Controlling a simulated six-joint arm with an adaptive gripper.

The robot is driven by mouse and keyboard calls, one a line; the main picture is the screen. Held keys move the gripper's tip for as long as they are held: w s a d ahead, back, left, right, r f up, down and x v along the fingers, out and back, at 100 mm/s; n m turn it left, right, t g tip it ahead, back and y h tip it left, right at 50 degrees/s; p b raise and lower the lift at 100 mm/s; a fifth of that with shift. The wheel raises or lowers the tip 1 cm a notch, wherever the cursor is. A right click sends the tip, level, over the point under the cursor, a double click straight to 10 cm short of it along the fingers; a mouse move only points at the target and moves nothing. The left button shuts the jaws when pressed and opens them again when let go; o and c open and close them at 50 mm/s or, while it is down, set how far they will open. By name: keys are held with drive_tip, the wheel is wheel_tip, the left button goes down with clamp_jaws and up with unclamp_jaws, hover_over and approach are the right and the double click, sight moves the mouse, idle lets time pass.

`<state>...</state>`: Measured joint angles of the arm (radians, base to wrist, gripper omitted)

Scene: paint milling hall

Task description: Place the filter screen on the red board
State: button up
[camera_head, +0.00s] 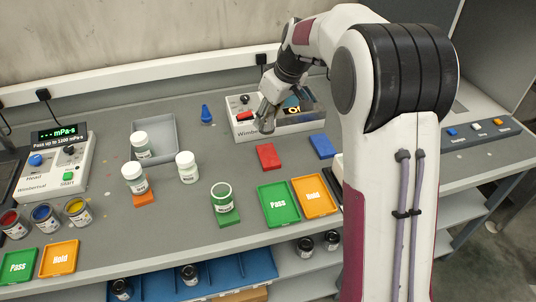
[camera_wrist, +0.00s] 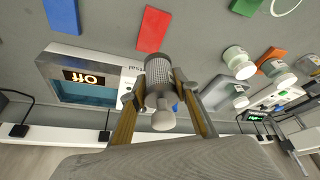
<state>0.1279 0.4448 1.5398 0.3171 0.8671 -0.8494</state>
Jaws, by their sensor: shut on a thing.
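The filter screen (camera_wrist: 158,75) is a grey mesh cylinder with a pale rounded end. My gripper (camera_wrist: 158,90) is shut on it, with one finger on each side. In the head view the filter screen (camera_head: 265,118) hangs from my gripper (camera_head: 270,97) in front of the white-framed machine, above the bench. The red board (camera_head: 268,157) is a small flat rectangle lying flat and bare on the grey bench, nearer the front than the filter screen. It also shows in the wrist view (camera_wrist: 153,29), just beyond the mesh end.
The white machine (camera_head: 245,130) stands behind the red board. A blue board (camera_head: 322,146) lies to its right. Green Pass (camera_head: 278,204) and orange Hold (camera_head: 314,196) trays lie in front.

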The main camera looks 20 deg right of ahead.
sight(268, 128)
drive_tip(key=shift+w+d+m+h, duration=0.2)
drive_tip(key=shift+d+m+h, duration=0.1)
drive_tip(key=shift+m, duration=0.6)
drive_tip(key=shift+f, duration=2.5)
drive_tip(key=shift+f, duration=2.5)
drive_tip(key=shift+f, duration=0.1)
drive_tip(key=o, duration=1.3)
